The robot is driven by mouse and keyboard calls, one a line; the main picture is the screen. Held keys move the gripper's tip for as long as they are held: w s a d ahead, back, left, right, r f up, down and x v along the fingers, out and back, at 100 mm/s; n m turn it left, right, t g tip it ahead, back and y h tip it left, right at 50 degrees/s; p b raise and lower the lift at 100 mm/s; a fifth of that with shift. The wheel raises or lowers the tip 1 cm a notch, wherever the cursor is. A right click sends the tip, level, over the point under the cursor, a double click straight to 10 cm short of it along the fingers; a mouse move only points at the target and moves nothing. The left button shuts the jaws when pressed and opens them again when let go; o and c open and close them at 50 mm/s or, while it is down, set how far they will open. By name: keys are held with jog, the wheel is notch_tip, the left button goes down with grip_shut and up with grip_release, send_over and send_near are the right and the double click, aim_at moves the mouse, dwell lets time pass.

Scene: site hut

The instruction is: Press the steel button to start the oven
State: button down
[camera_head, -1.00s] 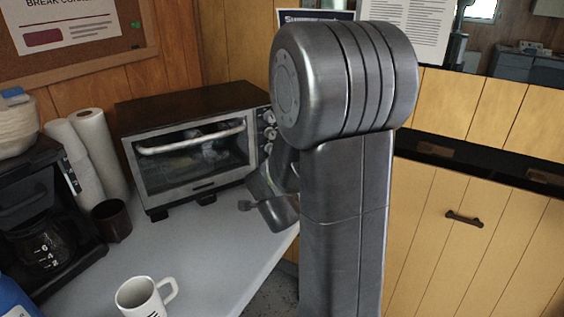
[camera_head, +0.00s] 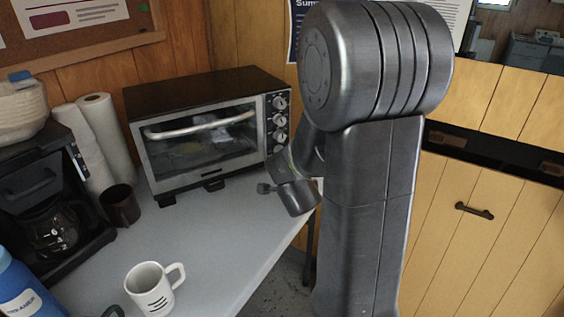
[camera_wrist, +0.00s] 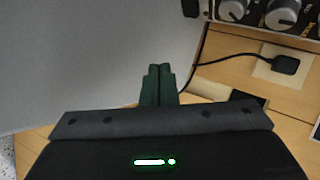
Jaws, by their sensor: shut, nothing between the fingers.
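The oven (camera_head: 195,100) is a toaster oven with a dark top, a silver frame and a glass door, at the back of the grey table. A column of knobs (camera_head: 280,120) runs down its right side. I cannot make out a steel button; my arm covers part of the area below the knobs. Two knobs (camera_wrist: 283,13) show at the top right of the wrist view. My gripper (camera_head: 263,188) is low in front of the oven's lower right corner, apart from it. In the wrist view, its dark green fingers (camera_wrist: 158,70) are together and empty.
A white mug (camera_head: 150,290) stands on the table (camera_head: 215,235) near the front. A coffee maker (camera_head: 45,200), a dark cup (camera_head: 120,206) and paper rolls (camera_head: 105,135) stand at left. A black cable (camera_wrist: 225,64) runs to a plug (camera_wrist: 285,64).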

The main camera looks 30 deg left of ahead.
jog(key=shift+a, duration=0.1)
jog(key=shift+w+a+p, duration=0.6)
jog(key=shift+w+a, duration=0.2)
jog(key=shift+a, duration=0.4)
jog(key=shift+w+a+p, duration=0.55)
jog(key=shift+w+a, duration=0.25)
jog(key=shift+a, duration=0.4)
jog(key=shift+w+a+p, duration=0.6)
jog(key=shift+w+a, duration=0.2)
jog(key=shift+a, duration=0.4)
jog(key=shift+w+a+p, duration=0.25)
jog(key=shift+a+p, duration=0.05)
jog(key=shift+w+a, duration=0.2)
jog(key=shift+a, duration=0.15)
dwell(0.3)
jog(key=shift+s+d, duration=0.45)
jog(key=shift+d, duration=0.25)
